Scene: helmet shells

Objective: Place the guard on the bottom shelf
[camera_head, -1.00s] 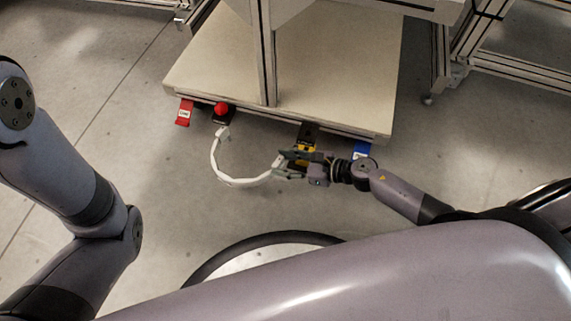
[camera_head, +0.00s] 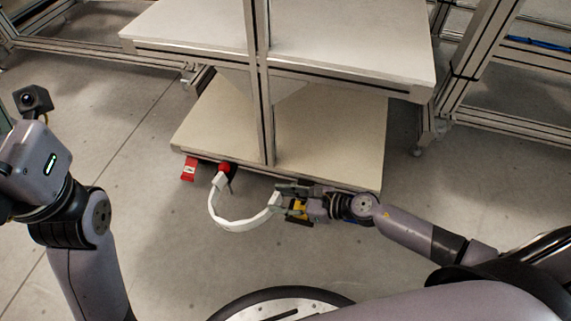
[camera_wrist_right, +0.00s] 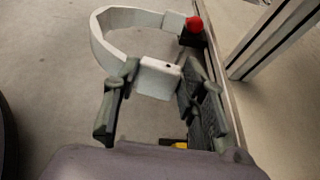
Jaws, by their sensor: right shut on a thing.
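The guard (camera_head: 240,224) is a white curved band with blocky ends. My right gripper (camera_head: 279,194) is shut on its right end, and the band hangs in front of the shelf edge. In the right wrist view the guard (camera_wrist_right: 97,38) arcs up and away, with its near block between the fingers of my right gripper (camera_wrist_right: 152,88). The bottom shelf (camera_head: 330,135) is a beige board, bare where it shows, just beyond the guard. My left arm shows at the left, but its fingers are not in the picture.
A grey upright post (camera_head: 262,110) stands at the shelf's front edge. An upper shelf (camera_head: 350,40) overhangs the bottom one. A red button (camera_head: 225,168) and a red tag (camera_head: 189,169) sit on the front edge. A yellow item (camera_head: 298,211) is beside my right gripper.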

